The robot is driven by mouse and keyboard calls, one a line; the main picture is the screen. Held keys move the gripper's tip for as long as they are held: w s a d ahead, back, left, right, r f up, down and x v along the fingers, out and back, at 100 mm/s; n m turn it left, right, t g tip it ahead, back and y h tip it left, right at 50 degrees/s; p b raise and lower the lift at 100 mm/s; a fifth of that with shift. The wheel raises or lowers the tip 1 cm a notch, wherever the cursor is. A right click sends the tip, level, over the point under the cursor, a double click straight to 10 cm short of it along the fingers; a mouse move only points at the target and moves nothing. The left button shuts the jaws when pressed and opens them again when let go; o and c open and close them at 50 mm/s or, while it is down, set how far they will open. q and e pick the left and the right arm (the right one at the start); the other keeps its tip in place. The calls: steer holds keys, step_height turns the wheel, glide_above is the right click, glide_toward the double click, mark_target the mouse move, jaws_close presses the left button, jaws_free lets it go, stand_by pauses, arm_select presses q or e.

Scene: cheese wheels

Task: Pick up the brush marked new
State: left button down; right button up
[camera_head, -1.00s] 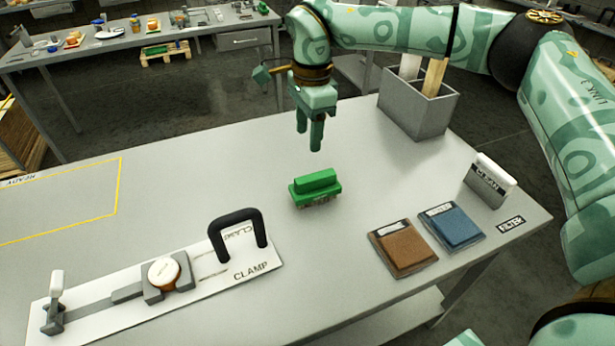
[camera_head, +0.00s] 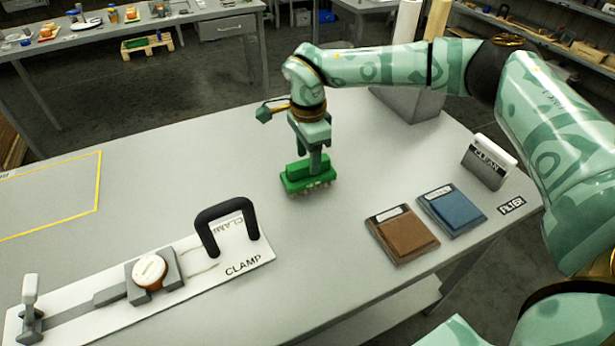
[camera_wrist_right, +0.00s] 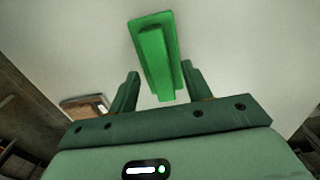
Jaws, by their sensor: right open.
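A green brush (camera_head: 308,178) lies on the grey table with its bristles down. It also shows in the right wrist view (camera_wrist_right: 157,58), ahead of and partly between the fingers. I cannot make out any marking on it. My right gripper (camera_head: 312,165) is low over the brush, its fingers pointing down at the handle. In the right wrist view the fingers (camera_wrist_right: 160,85) are apart with the brush's near end between their tips; I cannot tell whether they touch it. My left gripper is not in view.
A clamp board (camera_head: 75,305) with a black handle lies at front left. Brown (camera_head: 402,235) and blue (camera_head: 452,210) pads and a stand marked CLEAN (camera_head: 488,163) are at right. A grey bin (camera_head: 410,103) stands behind my right arm.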

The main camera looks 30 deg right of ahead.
mark_target(308, 174)
step_height(308, 174, down, 3)
steer(key=shift+r, duration=0.25)
jaws_close()
